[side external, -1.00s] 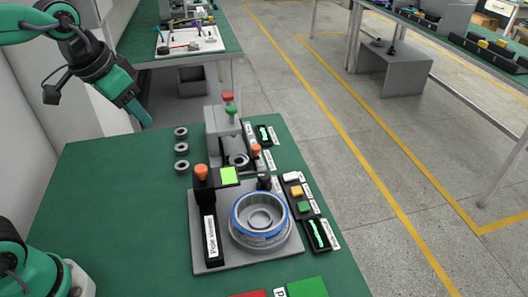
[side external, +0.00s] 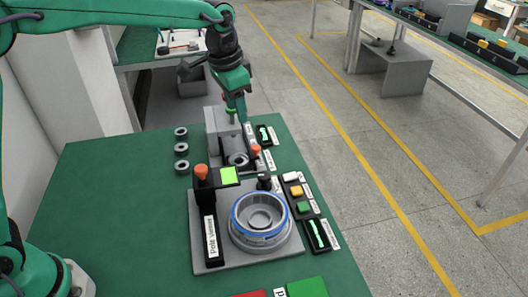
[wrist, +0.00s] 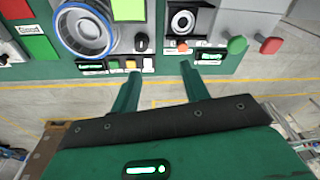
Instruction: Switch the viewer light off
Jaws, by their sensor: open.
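The pole viewer (side external: 211,230) is a dark upright with an orange knob (side external: 201,172) on the grey fixture. Beside it is a bright yellow-green square (side external: 229,175), lit; it also shows in the wrist view (wrist: 128,10). A black knob (side external: 264,182) and white (side external: 292,177), yellow (side external: 297,191) and green (side external: 303,207) buttons lie to the right. I cannot read which one is the viewer light. My gripper (side external: 238,113) is open and empty, above the rear station. In the wrist view its fingers (wrist: 160,70) point towards the panels' edge, with the white button (wrist: 147,64) near the left finger.
A blue-rimmed motor ring (side external: 262,237) sits on the front fixture. The rear station has an orange-topped lever (side external: 256,150) and a green knob (side external: 231,116). Several grey rings (side external: 181,150) lie at left. The green table's left side is clear.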

